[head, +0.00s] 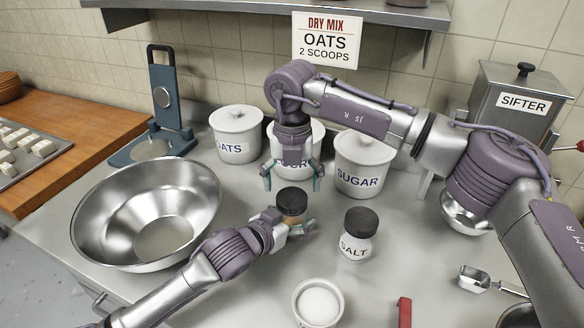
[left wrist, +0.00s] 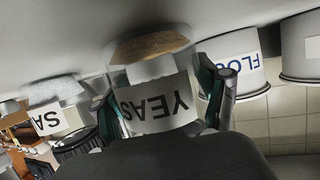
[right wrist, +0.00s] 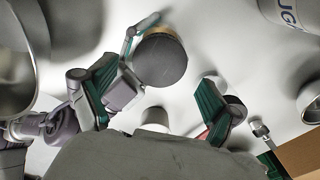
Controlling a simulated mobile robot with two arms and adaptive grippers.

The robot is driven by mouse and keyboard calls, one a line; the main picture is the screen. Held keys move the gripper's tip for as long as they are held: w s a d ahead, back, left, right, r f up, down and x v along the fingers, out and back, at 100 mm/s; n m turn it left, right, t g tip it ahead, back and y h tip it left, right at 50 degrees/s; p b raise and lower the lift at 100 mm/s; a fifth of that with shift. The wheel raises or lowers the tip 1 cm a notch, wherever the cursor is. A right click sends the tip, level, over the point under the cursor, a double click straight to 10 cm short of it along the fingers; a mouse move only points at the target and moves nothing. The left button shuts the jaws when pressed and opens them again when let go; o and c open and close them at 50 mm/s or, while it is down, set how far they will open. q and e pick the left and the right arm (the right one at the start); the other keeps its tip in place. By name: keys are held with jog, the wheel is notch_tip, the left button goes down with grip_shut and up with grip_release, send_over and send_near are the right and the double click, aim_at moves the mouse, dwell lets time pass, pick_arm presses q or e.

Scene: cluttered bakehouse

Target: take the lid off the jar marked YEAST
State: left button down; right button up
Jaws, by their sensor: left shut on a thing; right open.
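The YEAST jar (left wrist: 160,104) is a small jar with a black lid and brown contents. My left gripper (head: 293,226) is shut around its body; the label shows upside down between the fingers (left wrist: 165,88) in the left wrist view. The black lid (head: 292,201) sits on the jar, and it also shows from above in the right wrist view (right wrist: 160,60). My right gripper (head: 292,180) is open and points down just above the lid, fingers apart on either side. In the right wrist view its fingers (right wrist: 157,95) are empty. The lid is hidden in the left wrist view.
The SALT jar (head: 358,246) with a similar black lid stands close to the right. White canisters, including SUGAR (head: 362,182) and OATS (head: 236,148), stand behind. A steel bowl (head: 95,215) is at left, a white bowl (head: 318,318) in front, a scoop (head: 474,280) at right.

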aim_at(292, 197)
pick_arm(q)
jog(key=shift+f, duration=0.1)
pick_arm(e)
jog(key=shift+f, duration=1.65)
jog(key=c, duration=1.2)
jog(key=n, duration=0.3)
jog(key=shift+n, duration=0.4)
jog(key=n, duration=0.4)
jog(key=shift+n, duration=0.4)
jog(key=n, duration=0.7)
jog(key=shift+n, duration=0.3)
jog(key=shift+r, duration=0.3)
